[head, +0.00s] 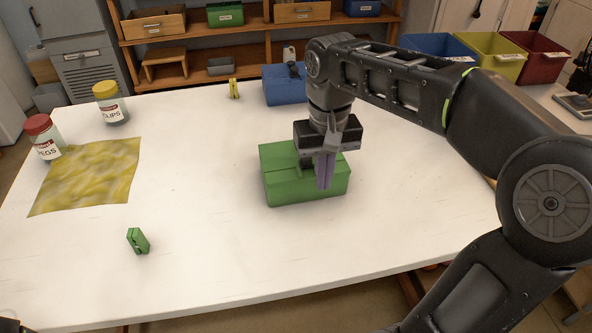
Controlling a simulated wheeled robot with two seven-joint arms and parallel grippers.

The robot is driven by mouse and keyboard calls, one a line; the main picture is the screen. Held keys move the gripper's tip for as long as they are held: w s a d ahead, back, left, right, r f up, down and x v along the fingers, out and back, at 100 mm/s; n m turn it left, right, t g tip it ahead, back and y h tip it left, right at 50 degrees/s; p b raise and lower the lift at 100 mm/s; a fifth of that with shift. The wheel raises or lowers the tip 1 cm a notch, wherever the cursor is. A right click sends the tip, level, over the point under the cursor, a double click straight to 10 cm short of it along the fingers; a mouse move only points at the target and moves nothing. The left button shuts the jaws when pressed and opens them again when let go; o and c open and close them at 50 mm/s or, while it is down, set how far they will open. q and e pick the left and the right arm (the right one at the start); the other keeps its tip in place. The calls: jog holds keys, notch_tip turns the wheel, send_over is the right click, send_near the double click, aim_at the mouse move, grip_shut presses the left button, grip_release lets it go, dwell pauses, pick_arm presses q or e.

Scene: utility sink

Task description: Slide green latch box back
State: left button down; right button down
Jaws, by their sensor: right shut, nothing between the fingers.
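The green latch box (290,193) stands on the white table, right of the middle. Its lid looks closed. My right gripper (323,187) is shut and empty, pointing down at the front right part of the box. It hides part of the lid and front face. I cannot tell whether the fingers touch the box. My left gripper is not in view.
A blue box (284,88) stands behind the green one, partly behind my arm. A yellow clip (233,89), a small green clip (138,241), two jars (110,103) (44,137) and a yellow cloth (90,178) lie on the white table (205,225).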

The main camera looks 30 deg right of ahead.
aim_at(302, 169)
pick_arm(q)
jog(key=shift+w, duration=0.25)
pick_arm(e)
jog(key=shift+w+r, duration=0.15)
jog(key=shift+w, duration=0.05)
jog(key=shift+s, duration=0.1)
notch_tip(302, 169, down, 10)
jog(key=shift+f, duration=0.15)
jog(key=w, duration=0.1)
jog(key=w+d+p, duration=0.1)
jog(key=w, duration=0.1)
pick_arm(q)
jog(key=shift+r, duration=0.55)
pick_arm(e)
jog(key=shift+w+d, duration=0.15)
jog(key=shift+w, duration=0.3)
